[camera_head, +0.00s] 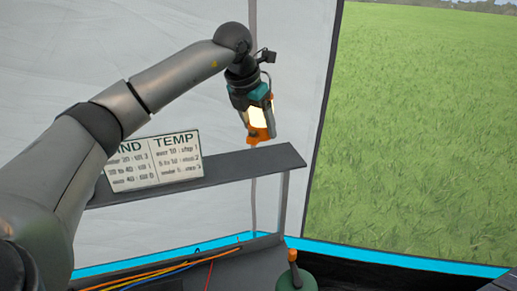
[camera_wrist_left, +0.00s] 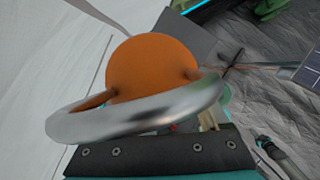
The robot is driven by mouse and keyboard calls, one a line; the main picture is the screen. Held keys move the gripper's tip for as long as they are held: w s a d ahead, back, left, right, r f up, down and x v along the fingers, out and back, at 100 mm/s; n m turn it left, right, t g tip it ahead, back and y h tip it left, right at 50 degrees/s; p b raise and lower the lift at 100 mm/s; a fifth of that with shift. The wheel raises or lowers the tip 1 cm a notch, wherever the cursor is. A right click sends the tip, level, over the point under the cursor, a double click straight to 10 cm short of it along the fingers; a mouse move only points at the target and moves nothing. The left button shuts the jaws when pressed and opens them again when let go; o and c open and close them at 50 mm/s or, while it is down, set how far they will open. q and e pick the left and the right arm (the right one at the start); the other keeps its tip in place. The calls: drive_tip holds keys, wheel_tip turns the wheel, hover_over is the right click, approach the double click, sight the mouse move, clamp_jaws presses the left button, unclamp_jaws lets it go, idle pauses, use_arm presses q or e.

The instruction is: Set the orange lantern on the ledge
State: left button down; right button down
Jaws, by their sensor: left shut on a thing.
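The orange lantern (camera_head: 258,116) has a glowing pale body and an orange base, and hangs slightly tilted. My left gripper (camera_head: 249,98) is shut on it from above and partly hides its upper part. The lantern's base shows just above the back edge of the dark ledge (camera_head: 235,165), near its right end; it looks apart from the surface. In the left wrist view the lantern's round orange cap (camera_wrist_left: 150,68) and shiny metal ring fill the middle, close to the dark gripper edge. My right gripper is not in view.
A white sign (camera_head: 154,160) with wind and temperature text stands on the ledge's left part. The ledge right of the sign is bare. Below are coloured cables (camera_head: 150,272) and a green container with an orange-topped handle (camera_head: 295,276). Grass shows through the opening at right.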

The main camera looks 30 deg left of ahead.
sight(262, 158)
use_arm(q)
wheel_tip(262, 158, down, 7)
drive_tip(key=shift+r, duration=0.15)
idle(0.4)
unclamp_jaws()
drive_tip(key=shift+s+r, duration=0.1)
drive_tip(key=shift+r, duration=0.2)
drive_tip(key=v, duration=1.1)
drive_tip(key=shift+s+r+b, duration=0.15)
drive_tip(key=shift+s+b, duration=0.05)
drive_tip(key=shift+b, duration=0.2)
